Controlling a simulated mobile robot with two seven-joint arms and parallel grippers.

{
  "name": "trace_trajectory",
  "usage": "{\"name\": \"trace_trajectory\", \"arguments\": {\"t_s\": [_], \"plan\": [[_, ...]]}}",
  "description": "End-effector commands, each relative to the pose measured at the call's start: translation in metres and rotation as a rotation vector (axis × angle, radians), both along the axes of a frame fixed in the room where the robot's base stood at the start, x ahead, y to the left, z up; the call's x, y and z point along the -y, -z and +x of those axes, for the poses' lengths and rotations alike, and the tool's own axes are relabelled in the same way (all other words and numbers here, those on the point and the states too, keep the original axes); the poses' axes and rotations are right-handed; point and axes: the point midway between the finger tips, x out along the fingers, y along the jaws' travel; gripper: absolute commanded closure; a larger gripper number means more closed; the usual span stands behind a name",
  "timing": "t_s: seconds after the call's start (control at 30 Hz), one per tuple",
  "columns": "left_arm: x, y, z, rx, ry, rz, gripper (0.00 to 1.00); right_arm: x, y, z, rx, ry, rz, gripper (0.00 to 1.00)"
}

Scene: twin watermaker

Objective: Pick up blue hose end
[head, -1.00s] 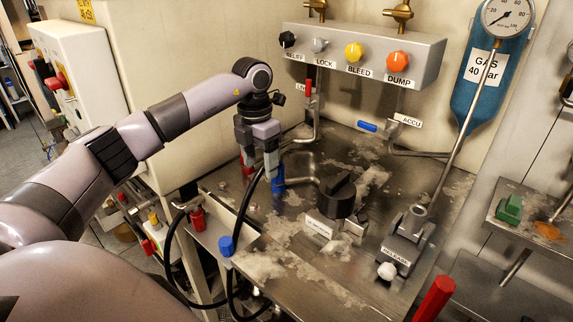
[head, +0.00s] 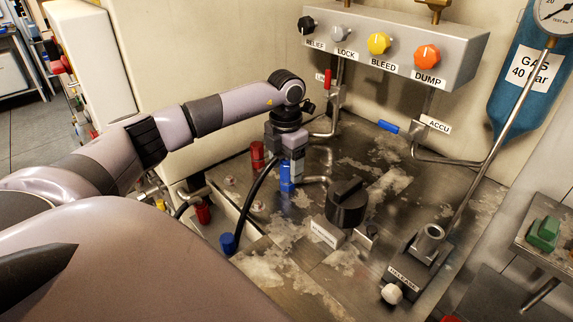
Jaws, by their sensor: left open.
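My left gripper (head: 284,154) points down over the metal bench, its jaws open. A blue cylindrical piece (head: 287,177) stands on the bench right at its fingertips, partly hidden by them. I cannot tell whether they touch. A black hose (head: 258,188) rises from lower left toward the gripper; its upper end is hidden there. A second blue cylindrical piece (head: 227,243) sits lower left at the bench's front edge, beside the lower part of the hose. I cannot tell which blue piece the hose ends in. My right gripper is not in view.
A red cylinder (head: 257,155) stands just left of the gripper. A black knob (head: 347,203) and the release valve block (head: 417,258) stand to the right. The valve panel (head: 465,50) hangs behind. Another red piece (head: 203,213) is low at the left.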

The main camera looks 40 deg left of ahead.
Motion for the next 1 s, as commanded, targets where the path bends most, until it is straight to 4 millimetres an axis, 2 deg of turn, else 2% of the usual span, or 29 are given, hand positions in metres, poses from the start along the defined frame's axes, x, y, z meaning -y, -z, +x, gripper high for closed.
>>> {"name": "trace_trajectory", "arguments": {"t_s": [0.1,0.3,0.37,0.5,0.83,1.0], "plan": [[0.0,0.006,0.0,0.001,0.0,0.0,0.34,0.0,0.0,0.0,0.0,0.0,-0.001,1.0],[0.0,0.007,0.0,0.001,0.001,-0.001,0.34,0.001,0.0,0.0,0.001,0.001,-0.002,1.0],[0.0,0.007,0.0,0.001,0.001,-0.001,0.54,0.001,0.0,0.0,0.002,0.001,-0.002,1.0],[0.0,0.006,0.0,0.001,0.001,-0.001,0.99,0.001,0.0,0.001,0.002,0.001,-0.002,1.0],[0.0,0.003,0.001,0.004,0.001,-0.001,1.0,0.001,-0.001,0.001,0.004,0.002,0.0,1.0],[0.0,-0.011,0.001,0.006,0.001,-0.002,1.0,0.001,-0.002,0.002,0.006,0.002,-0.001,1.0]]}}
